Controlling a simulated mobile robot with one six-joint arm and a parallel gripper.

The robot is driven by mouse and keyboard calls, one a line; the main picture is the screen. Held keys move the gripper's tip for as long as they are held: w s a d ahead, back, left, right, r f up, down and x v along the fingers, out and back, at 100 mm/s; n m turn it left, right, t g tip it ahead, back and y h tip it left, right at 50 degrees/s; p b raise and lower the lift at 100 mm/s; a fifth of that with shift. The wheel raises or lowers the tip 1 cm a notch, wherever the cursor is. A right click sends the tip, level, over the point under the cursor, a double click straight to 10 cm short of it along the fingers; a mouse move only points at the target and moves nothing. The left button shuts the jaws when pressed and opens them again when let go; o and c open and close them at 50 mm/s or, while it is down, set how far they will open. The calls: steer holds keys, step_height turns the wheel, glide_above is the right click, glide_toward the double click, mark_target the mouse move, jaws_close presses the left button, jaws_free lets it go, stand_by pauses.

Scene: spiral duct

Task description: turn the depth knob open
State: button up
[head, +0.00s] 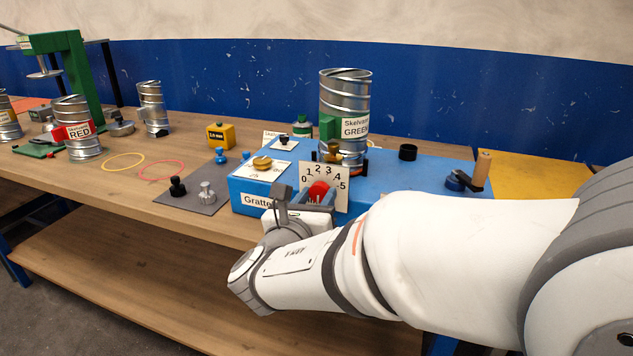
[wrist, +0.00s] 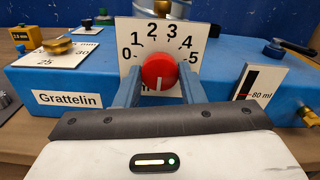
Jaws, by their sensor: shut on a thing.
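The depth knob is a red round knob (wrist: 160,70) with a white pointer mark, in front of a white dial plate (wrist: 186,34) numbered 0 to 5. In the wrist view its white mark is at the bottom of the knob. The knob (head: 318,190) and plate (head: 337,174) also show in the head view, at the front of the blue Grattelin machine (head: 250,186). My gripper (wrist: 159,82) is shut on the red knob, one finger on each side. In the head view my gripper (head: 313,196) partly hides the knob.
A brass knob on a scale plate (head: 262,163) sits left of the dial. A silver duct labelled GREEN (head: 345,100) stands behind it. A grey mat (head: 207,202) with small knobs lies to the left.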

steer(key=shift+f+n+p, duration=0.1)
steer(key=shift+n+p, duration=0.35)
steer(key=shift+n, duration=0.15)
steer(key=o, duration=1)
steer(key=shift+s, duration=0.15)
steer(key=v, duration=0.7)
steer(key=shift+s+a+p, duration=0.15)
steer(key=shift+s+p, duration=0.1)
steer(key=shift+p, duration=0.05)
